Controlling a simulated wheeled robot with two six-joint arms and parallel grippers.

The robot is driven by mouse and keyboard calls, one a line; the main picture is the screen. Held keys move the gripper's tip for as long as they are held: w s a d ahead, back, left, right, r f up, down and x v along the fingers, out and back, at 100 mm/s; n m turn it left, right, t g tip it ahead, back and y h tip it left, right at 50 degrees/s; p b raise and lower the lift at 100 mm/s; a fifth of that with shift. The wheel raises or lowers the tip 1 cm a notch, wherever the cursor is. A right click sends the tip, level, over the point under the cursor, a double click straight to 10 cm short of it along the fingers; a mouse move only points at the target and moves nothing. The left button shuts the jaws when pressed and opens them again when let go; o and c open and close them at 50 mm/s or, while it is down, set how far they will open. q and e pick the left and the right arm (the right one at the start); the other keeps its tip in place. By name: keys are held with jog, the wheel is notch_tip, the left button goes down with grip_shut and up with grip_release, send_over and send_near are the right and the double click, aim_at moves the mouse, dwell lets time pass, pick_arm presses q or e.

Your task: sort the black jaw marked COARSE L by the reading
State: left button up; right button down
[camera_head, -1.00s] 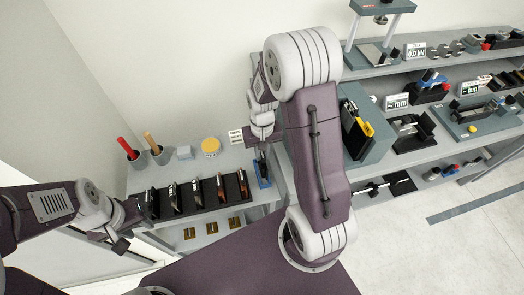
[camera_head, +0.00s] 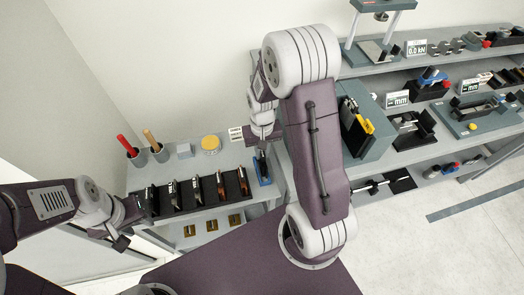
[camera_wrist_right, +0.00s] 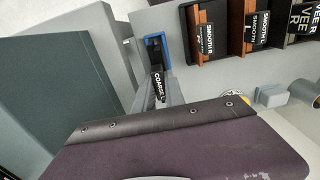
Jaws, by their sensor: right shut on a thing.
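The black jaw marked COARSE L (camera_wrist_right: 158,88) is between the fingers of my right gripper (camera_wrist_right: 160,95) in the right wrist view. The jaw's far end is at a blue-rimmed holder (camera_wrist_right: 138,52); I cannot tell how deep it sits in it. In the head view my right gripper (camera_head: 262,146) is above the same blue holder (camera_head: 262,170), at the right end of the left bench, and hides most of the jaw. My left gripper (camera_head: 120,240) hangs in front of the bench's left end, apart from the jaw; its fingers are too small to judge.
A black rack (camera_head: 205,205) of jaws stands just left of the blue holder; labels SMOOTH R, SMOOTH L and VEE R show in the wrist view. Behind it are two cups with handles, a grey block (camera_head: 184,150) and a yellow-topped round item (camera_head: 210,143). A teal box (camera_head: 362,130) stands right.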

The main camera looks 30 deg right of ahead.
jog(key=shift+f+b, duration=1.25)
jog(key=shift+f, duration=0.65)
dwell(0.4)
jog(key=c, duration=1.3)
grip_release()
notch_tip(320, 180, up, 9)
jog(key=shift+r+p, duration=0.1)
jog(key=shift+p, duration=0.25)
